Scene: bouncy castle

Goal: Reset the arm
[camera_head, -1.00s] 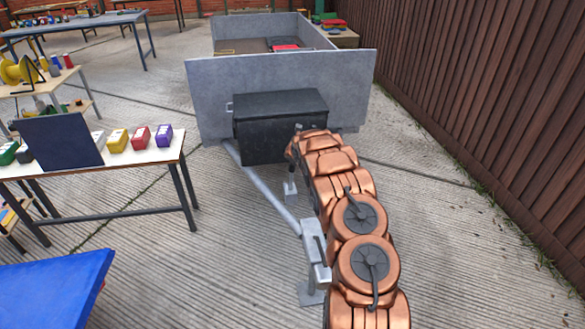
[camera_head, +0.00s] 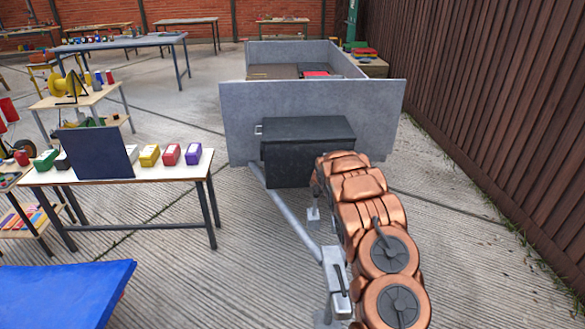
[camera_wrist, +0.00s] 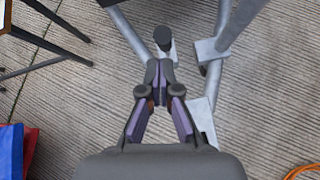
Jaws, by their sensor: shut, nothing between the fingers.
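My gripper (camera_wrist: 159,75) shows in the wrist view, pointing down above the grey ribbed concrete floor. Its two fingers meet at the tips, shut with nothing between them. Just past the fingertips is the dark round end of a post on the trailer's grey metal frame (camera_wrist: 228,35). I cannot tell whether they touch. In the head view my copper-coloured arm reaches forward at the right of centre, in front of the grey trailer (camera_head: 240,110). My gripper is hidden there behind the arm.
A black box (camera_head: 290,150) sits on the trailer's front. A white table (camera_head: 120,172) with several coloured boxes stands left. A blue block (camera_head: 60,290) is at the lower left. A brown fence (camera_head: 480,110) runs along the right. An orange cable (camera_wrist: 300,170) lies on the floor.

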